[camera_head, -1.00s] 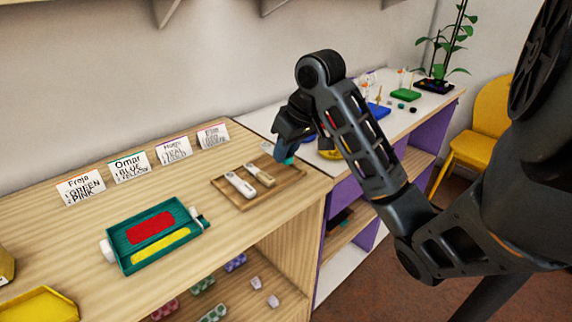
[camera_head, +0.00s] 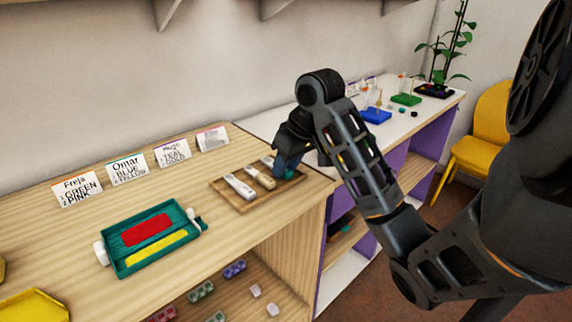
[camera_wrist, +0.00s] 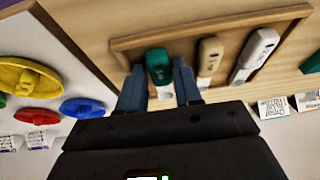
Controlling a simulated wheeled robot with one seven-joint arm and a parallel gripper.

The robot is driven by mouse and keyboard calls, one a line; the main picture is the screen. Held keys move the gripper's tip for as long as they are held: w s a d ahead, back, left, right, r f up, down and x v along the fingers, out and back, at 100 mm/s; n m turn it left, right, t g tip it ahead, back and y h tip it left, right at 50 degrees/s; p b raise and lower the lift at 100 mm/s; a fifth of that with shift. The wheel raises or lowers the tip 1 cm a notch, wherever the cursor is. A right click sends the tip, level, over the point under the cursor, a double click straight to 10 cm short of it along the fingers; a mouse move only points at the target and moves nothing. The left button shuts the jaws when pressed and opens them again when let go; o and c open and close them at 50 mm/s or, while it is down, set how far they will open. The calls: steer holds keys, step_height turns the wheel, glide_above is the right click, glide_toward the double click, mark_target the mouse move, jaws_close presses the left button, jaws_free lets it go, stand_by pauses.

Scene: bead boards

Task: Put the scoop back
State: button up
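The teal scoop (camera_wrist: 158,62) sits between my fingers in the wrist view, with its white end toward my palm. A beige scoop (camera_wrist: 209,57) and a white scoop (camera_wrist: 254,55) lie side by side in the tray.
A teal bead board (camera_head: 128,262) with red and yellow areas lies left of the tray. Name cards (camera_head: 127,169) stand along the back. A yellow tray (camera_head: 35,308) is front left. A white shelf (camera_head: 407,124) with coloured boards stands right.

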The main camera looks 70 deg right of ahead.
steer(key=p+v, duration=0.6)
steer(key=v, duration=0.6)
steer(key=shift+r, duration=0.2)
steer(key=shift+w, duration=0.1)
